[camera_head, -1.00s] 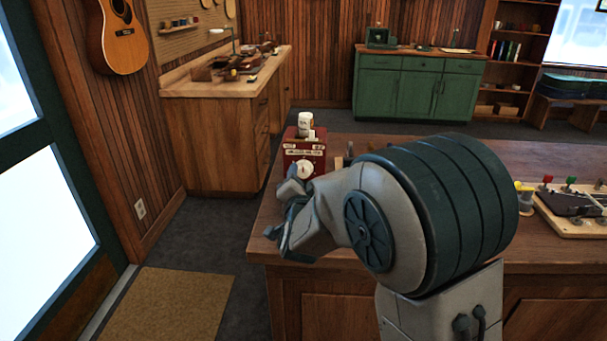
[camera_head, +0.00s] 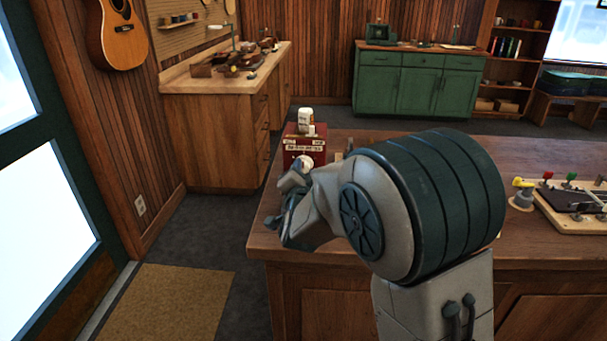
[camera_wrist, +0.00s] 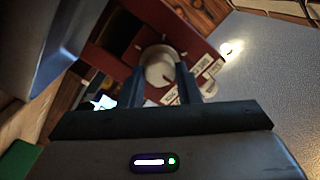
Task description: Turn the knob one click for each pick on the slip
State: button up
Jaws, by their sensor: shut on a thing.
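The red box (camera_head: 304,148) stands on the wooden counter, with small white labels across its front. Its round white knob (camera_wrist: 160,68) faces my wrist camera. My gripper (camera_wrist: 160,82) has one finger on each side of the knob and is shut on it. In the head view my gripper (camera_head: 293,184) is at the front of the box and partly covers the knob. The label writing is too small to read. I cannot make out the slip or any picks on it for sure.
A white bottle (camera_head: 305,117) stands on top of the red box. At the right of the counter (camera_head: 400,140) are a yellow-topped item (camera_head: 522,194) and a wooden board (camera_head: 570,218) with coloured knobs. The counter's left edge is close to my gripper.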

jog(key=shift+f+b, duration=0.2)
jog(key=shift+b, duration=0.2)
jog(key=m+b, duration=0.1)
jog(key=b, duration=0.1)
jog(key=m+b, duration=0.1)
jog(key=b, duration=0.2)
jog(key=shift+f+m+b, duration=0.3)
jog(key=shift+m, duration=0.1)
jog(key=m+b, duration=0.2)
jog(key=b, duration=0.2)
jog(key=m+b, duration=0.4)
jog(key=b, duration=0.2)
jog(key=m+b, duration=0.2)
jog(key=b, duration=0.2)
jog(key=shift+m+t, duration=0.3)
jog(key=shift+m, duration=0.1)
jog(key=m+h+b, duration=0.1)
jog(key=m+b, duration=0.5)
jog(key=shift+r+m, duration=0.1)
jog(key=shift+m, duration=0.2)
jog(key=m+b, duration=0.2)
jog(key=m, duration=0.1)
jog(key=shift+a+b, duration=0.1)
jog(key=shift+b, duration=0.2)
jog(key=shift+r+m+h+b, duration=0.15)
jog(key=shift+m+b, duration=0.25)
jog(key=shift+m, duration=0.45)
jog(key=shift+m+h+b, duration=0.15)
jog(key=shift+m+b, duration=0.25)
jog(key=shift+m, duration=0.45)
